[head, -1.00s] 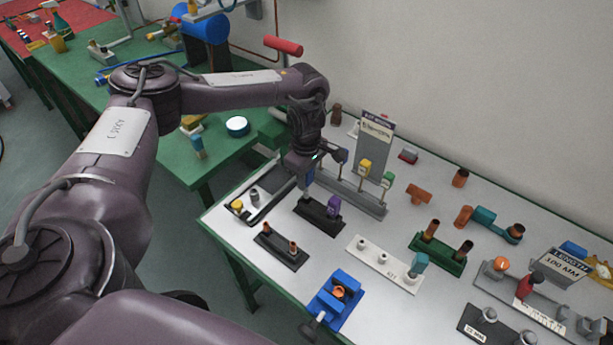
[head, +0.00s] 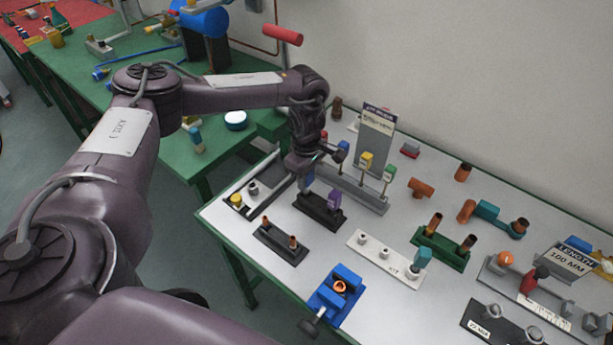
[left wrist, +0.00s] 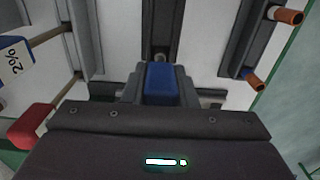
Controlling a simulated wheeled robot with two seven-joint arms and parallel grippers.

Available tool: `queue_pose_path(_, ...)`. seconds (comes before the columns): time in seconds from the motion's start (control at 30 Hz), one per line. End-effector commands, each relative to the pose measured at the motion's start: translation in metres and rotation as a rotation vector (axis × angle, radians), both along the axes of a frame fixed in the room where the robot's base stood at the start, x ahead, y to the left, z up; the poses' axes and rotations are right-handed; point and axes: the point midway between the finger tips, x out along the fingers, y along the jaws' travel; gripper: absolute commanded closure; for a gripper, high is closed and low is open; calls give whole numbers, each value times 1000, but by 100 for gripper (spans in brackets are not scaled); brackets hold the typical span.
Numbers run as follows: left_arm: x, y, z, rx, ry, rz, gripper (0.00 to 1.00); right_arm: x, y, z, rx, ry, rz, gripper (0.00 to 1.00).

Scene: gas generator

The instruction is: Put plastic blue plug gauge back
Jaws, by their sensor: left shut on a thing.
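The blue plug gauge (left wrist: 160,84) shows in the left wrist view between the fingers of my left gripper (head: 310,172). That gripper is shut on it. In the head view a small blue part of the gauge (head: 309,180) shows under the gripper, above the left end of a black stand (head: 318,213). My right gripper is not in view.
A grey rack (head: 350,189) with blue, yellow and green pieces stands just behind and right. A black stand with copper pins (head: 279,246) is in front, and a white stand (head: 384,259) is to the right. A tray (head: 255,190) lies to the left.

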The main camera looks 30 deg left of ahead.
Motion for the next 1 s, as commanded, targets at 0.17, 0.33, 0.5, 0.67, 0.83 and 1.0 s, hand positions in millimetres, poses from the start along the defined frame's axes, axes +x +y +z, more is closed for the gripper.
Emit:
queue_pose_path(0.17, 0, 0, -7, 0, 0, 0, 91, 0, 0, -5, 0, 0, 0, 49)
queue_pose_path(0.33, 0, 0, -12, 0, 0, 0, 91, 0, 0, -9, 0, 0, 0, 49)
queue_pose_path(0.5, 0, 0, -17, 0, 0, 0, 91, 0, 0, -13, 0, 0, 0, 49)
queue_pose_path(0.67, 0, 0, -22, 0, 0, 0, 91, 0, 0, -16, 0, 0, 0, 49)
queue_pose_path(0.83, 0, 0, -27, 0, 0, 0, 91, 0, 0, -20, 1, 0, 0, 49)
queue_pose_path(1.0, 0, 0, -25, 0, 0, 0, 55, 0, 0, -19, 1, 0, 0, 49)
